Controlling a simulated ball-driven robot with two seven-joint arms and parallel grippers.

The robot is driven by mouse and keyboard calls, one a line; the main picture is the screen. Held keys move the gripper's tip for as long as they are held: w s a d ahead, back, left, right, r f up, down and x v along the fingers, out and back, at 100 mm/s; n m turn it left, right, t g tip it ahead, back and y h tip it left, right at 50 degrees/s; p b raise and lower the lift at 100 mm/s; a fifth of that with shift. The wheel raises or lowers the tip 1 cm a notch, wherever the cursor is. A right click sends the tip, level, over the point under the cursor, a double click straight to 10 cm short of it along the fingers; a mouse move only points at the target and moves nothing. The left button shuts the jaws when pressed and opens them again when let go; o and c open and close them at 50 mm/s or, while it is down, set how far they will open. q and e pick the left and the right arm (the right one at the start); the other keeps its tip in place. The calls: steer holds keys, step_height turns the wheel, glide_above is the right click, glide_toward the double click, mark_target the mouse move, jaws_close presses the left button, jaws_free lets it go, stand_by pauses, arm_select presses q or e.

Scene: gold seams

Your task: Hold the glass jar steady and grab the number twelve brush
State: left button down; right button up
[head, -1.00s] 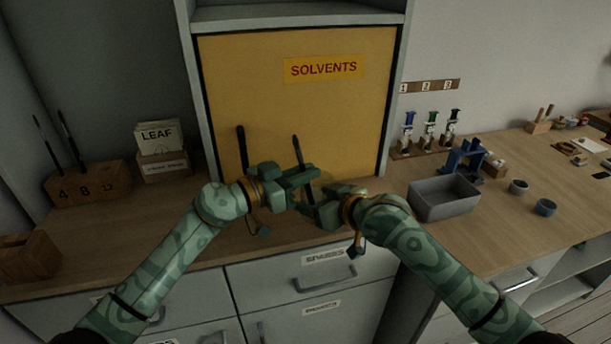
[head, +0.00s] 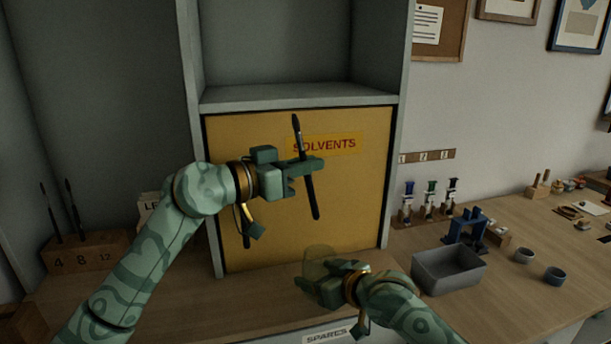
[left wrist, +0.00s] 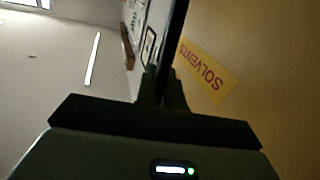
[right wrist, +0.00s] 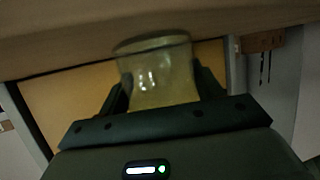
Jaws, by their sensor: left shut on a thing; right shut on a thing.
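My left gripper (head: 306,168) is shut on a slim dark brush (head: 312,198), held nearly upright in front of the yellow cupboard door. The brush also shows as a dark shaft between the fingers in the left wrist view (left wrist: 178,40). I cannot read a number on it. My right gripper (head: 318,287) is shut on the clear glass jar (head: 319,259), low over the counter. The jar fills the space between the fingers in the right wrist view (right wrist: 158,78). The brush is above the jar and apart from it.
A wooden block (head: 85,252) marked 4, 8 and 12 stands at left, with brushes at 4 and 8. The SOLVENTS cupboard (head: 350,220) is close behind. A grey bin (head: 448,270) stands to the right of my right gripper. Small cups stand further right.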

steer(key=o, duration=1.2)
